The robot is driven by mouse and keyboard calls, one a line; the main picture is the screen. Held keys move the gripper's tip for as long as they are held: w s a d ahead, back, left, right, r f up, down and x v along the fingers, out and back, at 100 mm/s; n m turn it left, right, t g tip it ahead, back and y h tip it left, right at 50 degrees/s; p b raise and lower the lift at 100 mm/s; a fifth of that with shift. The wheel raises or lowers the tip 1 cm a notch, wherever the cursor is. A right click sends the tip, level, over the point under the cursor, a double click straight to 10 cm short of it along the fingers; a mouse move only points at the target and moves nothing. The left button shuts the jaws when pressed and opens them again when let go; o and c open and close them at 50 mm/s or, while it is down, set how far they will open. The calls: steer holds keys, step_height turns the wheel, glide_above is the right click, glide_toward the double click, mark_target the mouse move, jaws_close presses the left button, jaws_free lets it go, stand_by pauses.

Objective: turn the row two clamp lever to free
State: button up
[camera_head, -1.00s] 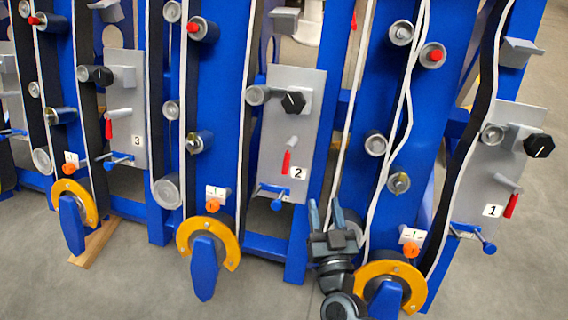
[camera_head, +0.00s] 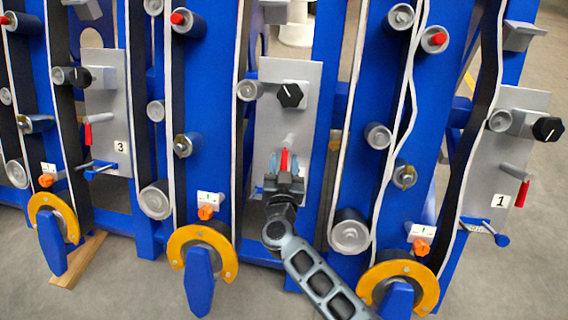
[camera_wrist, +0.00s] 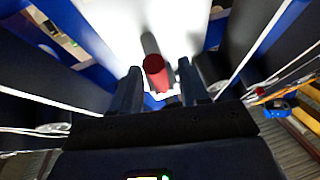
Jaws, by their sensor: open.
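The row two clamp lever has a red grip (camera_head: 284,160) and a grey stem, on the grey middle panel (camera_head: 300,120). The grip points roughly down in the head view. My gripper (camera_head: 284,178) is open at the lower end of this grip. In the wrist view the red grip (camera_wrist: 155,66) shows end-on between the two spread fingertips (camera_wrist: 160,75), a little nearer the left one. I cannot tell whether either finger touches it. My gripper hides the panel's number label and part of the blue handle below.
A black knob (camera_head: 290,95) sits above the lever on the same panel. White belts run down both sides. The row three red lever (camera_head: 88,133) is to the left, the row one red lever (camera_head: 522,192) to the right. A yellow-rimmed wheel (camera_head: 204,250) stands lower left.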

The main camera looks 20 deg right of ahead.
steer(key=shift+w+d, duration=0.25)
steer(key=shift+w, duration=0.3)
jaws_close()
